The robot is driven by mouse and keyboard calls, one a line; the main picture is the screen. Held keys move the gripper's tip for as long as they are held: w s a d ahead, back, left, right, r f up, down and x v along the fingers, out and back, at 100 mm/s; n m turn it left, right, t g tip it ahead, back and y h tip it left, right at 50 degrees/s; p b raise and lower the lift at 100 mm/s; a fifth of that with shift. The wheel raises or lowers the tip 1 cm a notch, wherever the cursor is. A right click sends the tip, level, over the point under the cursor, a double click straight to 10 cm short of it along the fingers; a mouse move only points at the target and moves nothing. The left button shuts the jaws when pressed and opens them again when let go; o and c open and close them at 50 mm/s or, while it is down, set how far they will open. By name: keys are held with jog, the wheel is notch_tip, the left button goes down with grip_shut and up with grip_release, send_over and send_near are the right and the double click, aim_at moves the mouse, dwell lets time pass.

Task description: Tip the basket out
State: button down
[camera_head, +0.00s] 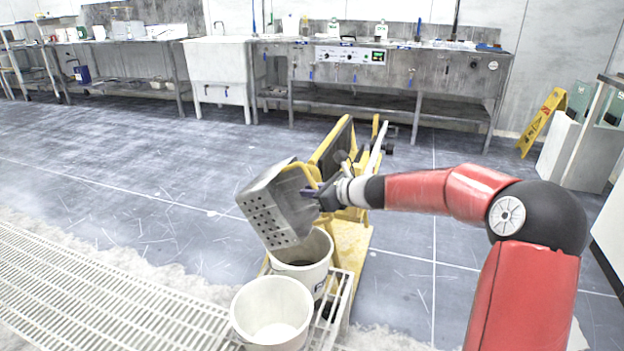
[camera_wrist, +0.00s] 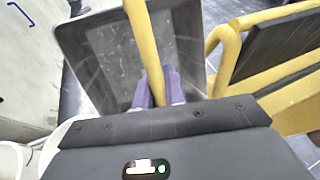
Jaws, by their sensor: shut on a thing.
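The grey metal basket (camera_head: 278,208), with a perforated bottom, is tilted on its side in the head view, above and beside two white buckets. My gripper (camera_head: 318,197) is shut on the basket's yellow handle (camera_wrist: 146,70). In the wrist view the purple fingertips (camera_wrist: 160,88) close around this handle, and the basket's grey interior (camera_wrist: 112,58) shows beyond. No loose contents are visible inside it. The rear white bucket (camera_head: 318,262) stands below the basket and looks dark inside. The front white bucket (camera_head: 272,312) looks empty.
A yellow cart (camera_head: 352,240) with a dark panel stands behind the buckets. A white slatted grating (camera_head: 100,300) covers the left foreground. A metal bench with a sink (camera_head: 220,62) lines the back wall. A yellow floor sign (camera_head: 543,122) stands at right. The middle floor is clear.

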aim_at(310, 182)
jog(key=r+g+h, duration=0.2)
jog(key=h, duration=0.1)
jog(key=r+n+h, duration=0.1)
jog(key=shift+a+g+h, duration=0.25)
jog(key=shift+g+h, duration=0.05)
jog(key=shift+g, duration=0.1)
notch_tip(310, 182, up, 2)
jog(key=g+h, duration=0.1)
jog(key=h, duration=0.1)
jog(key=n+g+h, duration=0.1)
jog(key=h, duration=0.1)
jog(key=shift+d+r+h, duration=0.1)
jog(key=shift+r+h, duration=0.1)
jog(key=shift+h, duration=0.1)
jog(key=shift+d+r+g+h, duration=0.2)
jog(key=shift+g+h, duration=0.1)
jog(key=shift+h, duration=0.1)
jog(key=shift+s, duration=0.1)
